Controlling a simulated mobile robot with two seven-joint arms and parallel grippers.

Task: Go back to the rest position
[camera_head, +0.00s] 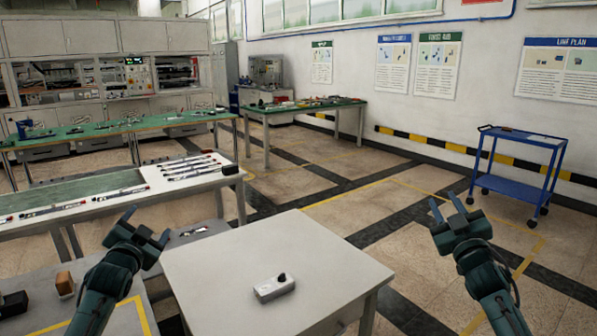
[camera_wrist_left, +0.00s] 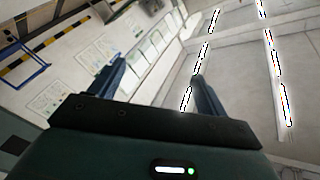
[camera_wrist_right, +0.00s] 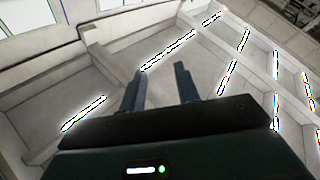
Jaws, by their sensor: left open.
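My left gripper (camera_head: 146,226) is raised at the left, over the area between the long bench and the small white table. Its two fingers are spread and nothing is between them; they also show apart in the left wrist view (camera_wrist_left: 155,82). My right gripper (camera_head: 449,208) is raised at the right, beyond the right side of the small white table. Its fingers are apart and empty, as the right wrist view (camera_wrist_right: 160,88) also shows. Both wrist cameras look up at the walls and ceiling lights. Neither gripper touches anything.
A small white table (camera_head: 330,246) stands in front with a grey box with a black knob (camera_head: 274,288) on it. A long bench (camera_head: 150,172) with several strips is at the left. A blue cart (camera_head: 517,172) stands at the right. The floor between is clear.

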